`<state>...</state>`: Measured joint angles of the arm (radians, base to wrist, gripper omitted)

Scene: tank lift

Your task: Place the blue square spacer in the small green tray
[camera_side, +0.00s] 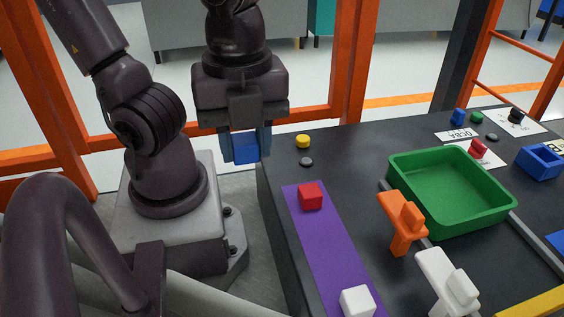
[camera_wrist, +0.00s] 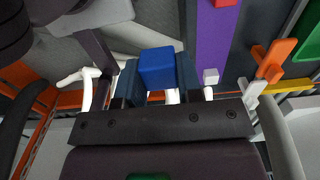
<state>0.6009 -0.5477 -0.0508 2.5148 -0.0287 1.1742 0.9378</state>
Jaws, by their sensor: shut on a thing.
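The blue square spacer (camera_side: 246,149) is held between the fingers of my gripper (camera_side: 246,146), which is shut on it. It also shows between the fingers in the wrist view (camera_wrist: 158,68). My gripper hangs just off the left edge of the dark table, beside my base and over the floor. The green tray (camera_side: 450,219) stands on the right part of the table. It looks empty and is well to the right of my gripper.
A purple strip (camera_side: 325,239) carries a red block (camera_side: 310,196) and a white block (camera_side: 357,301). An orange piece (camera_side: 401,219) and a white piece (camera_side: 443,280) stand before the tray. A yellow disc (camera_side: 303,141) lies near the table's left edge. A blue container (camera_side: 541,162) is far right.

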